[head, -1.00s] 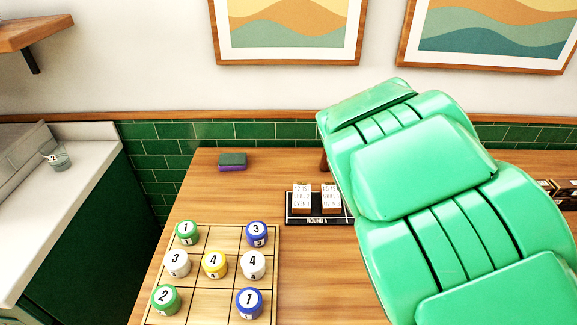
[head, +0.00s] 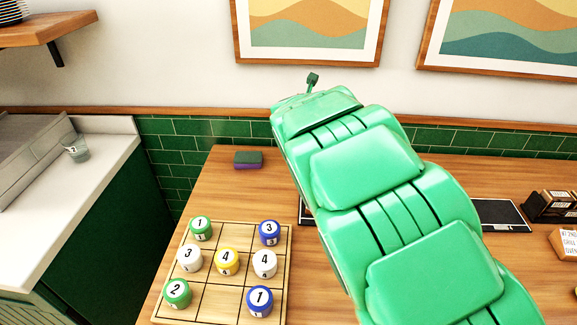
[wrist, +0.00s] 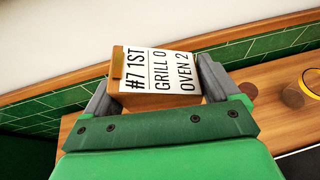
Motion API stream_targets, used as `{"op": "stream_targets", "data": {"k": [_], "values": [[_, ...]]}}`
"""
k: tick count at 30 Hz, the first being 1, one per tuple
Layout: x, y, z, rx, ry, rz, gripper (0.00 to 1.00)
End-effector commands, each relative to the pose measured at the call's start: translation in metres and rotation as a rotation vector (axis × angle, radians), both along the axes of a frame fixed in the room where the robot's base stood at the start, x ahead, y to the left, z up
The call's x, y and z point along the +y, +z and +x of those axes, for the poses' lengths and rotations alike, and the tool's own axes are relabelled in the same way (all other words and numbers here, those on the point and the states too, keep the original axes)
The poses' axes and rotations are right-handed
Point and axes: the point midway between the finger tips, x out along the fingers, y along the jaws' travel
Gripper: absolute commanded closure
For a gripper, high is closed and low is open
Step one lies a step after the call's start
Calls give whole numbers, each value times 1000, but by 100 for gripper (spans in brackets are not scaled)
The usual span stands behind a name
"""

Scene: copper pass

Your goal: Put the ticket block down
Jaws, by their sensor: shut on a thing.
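My gripper (wrist: 157,82) is shut on a ticket block, with one finger on each side of it. The ticket block (wrist: 172,72) is a wooden block with a white face reading "#7 1ST GRILL 0 OVEN 2". In the wrist view it is tilted, with the wall and wooden counter beyond it. In the head view my green arm hides the block and my fingers.
A board (head: 211,307) with several numbered round pieces is at the left of the counter (head: 215,190). A sponge (head: 248,160) lies behind it. A black tray edge (head: 304,212) shows beside my arm. At right are an empty-looking dark tray (head: 500,214) and another ticket block (head: 566,244).

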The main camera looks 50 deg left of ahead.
Motion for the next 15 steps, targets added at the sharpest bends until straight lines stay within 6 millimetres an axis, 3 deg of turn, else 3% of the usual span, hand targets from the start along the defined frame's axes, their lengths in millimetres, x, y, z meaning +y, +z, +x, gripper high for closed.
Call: {"op": "stream_targets", "data": {"k": [9,15], "values": [[38,1,-30,1,104,1,44],[48,-2,-37,0,131,-1,44]]}}
